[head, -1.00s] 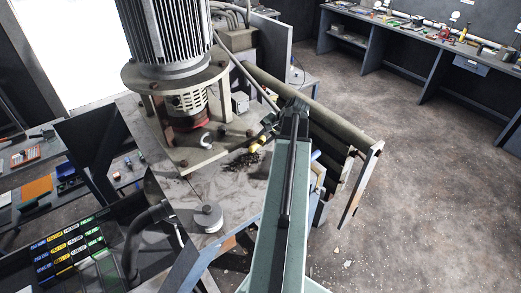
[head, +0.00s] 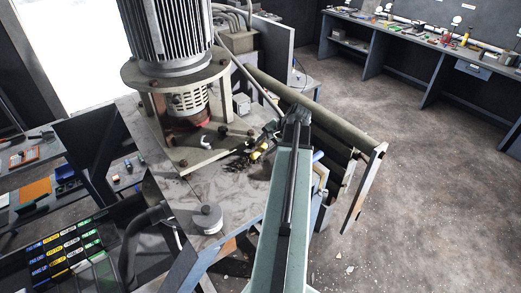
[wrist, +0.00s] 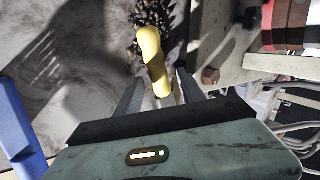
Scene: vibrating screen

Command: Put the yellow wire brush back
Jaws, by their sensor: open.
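The yellow wire brush (head: 259,152) lies on the grey machine deck (head: 235,188) beside a patch of dark crumbs. In the wrist view its yellow handle (wrist: 153,62) lies lengthwise, its near end between my two fingers. My gripper (wrist: 161,78) is open, one finger on each side of the handle with a gap visible. In the head view my gripper (head: 271,131) is at the brush, partly hidden by my own arm. The brush's bristles cannot be made out, and whether it touches the fingers is unclear.
Dark crumbs (wrist: 152,18) lie around the brush's far end. A motor on a bolted plate (head: 190,163) stands to the left. A blue object (wrist: 18,120) is left of my gripper in the wrist view. A long roller (head: 335,120) runs at the right. A tool bench (head: 420,38) stands behind.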

